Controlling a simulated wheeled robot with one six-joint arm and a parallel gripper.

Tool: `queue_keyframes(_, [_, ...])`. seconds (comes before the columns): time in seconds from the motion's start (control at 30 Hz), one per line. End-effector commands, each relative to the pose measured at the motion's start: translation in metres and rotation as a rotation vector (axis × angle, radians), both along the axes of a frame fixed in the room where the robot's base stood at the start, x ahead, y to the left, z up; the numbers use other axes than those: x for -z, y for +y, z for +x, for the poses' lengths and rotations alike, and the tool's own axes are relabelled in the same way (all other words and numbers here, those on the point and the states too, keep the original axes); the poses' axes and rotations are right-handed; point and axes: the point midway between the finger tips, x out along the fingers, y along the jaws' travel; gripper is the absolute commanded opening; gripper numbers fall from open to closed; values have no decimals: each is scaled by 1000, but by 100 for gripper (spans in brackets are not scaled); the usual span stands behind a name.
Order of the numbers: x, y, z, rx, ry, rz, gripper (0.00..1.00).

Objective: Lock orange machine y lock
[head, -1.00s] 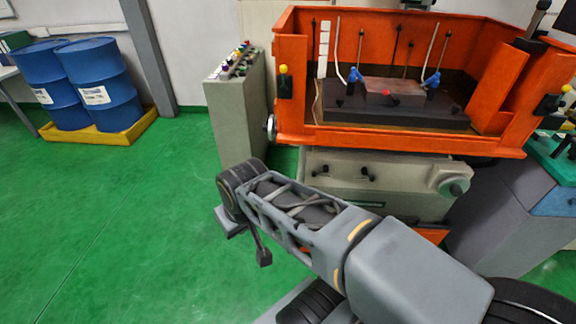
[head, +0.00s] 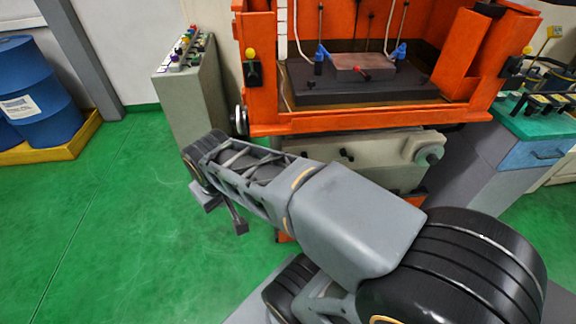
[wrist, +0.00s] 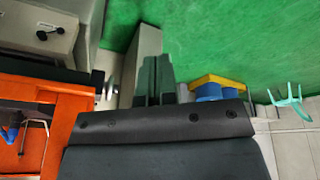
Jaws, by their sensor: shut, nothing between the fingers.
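The orange machine (head: 300,122) stands ahead, upper right of centre in the head view. Below its orange tank is a beige carriage (head: 385,158) with small dark levers (head: 345,155) on its front. Levers also show at the upper left of the wrist view (wrist: 48,32); I cannot tell which one is the y lock. My gripper (wrist: 155,66) is shut and empty, its dark fingers side by side in the wrist view. It is apart from the levers. In the head view my arm covers part of the machine's lower front.
A control cabinet (head: 192,100) with coloured buttons stands left of the machine. Blue barrels (head: 38,95) stand on a yellow tray (head: 75,144) at far left. The green floor on the left is clear.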

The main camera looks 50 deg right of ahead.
Motion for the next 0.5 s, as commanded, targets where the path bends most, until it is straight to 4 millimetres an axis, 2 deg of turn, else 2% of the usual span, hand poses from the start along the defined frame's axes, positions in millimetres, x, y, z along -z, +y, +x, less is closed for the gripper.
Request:
queue_keyframes(0.03, [24,-16,13,43,24,-44,0])
queue_keyframes(0.17, [61,-71,54,182,71,-196,0])
queue_keyframes(0.3, [102,-138,94,325,104,-369,0])
queue_keyframes(0.5, [152,-219,134,470,114,-574,0])
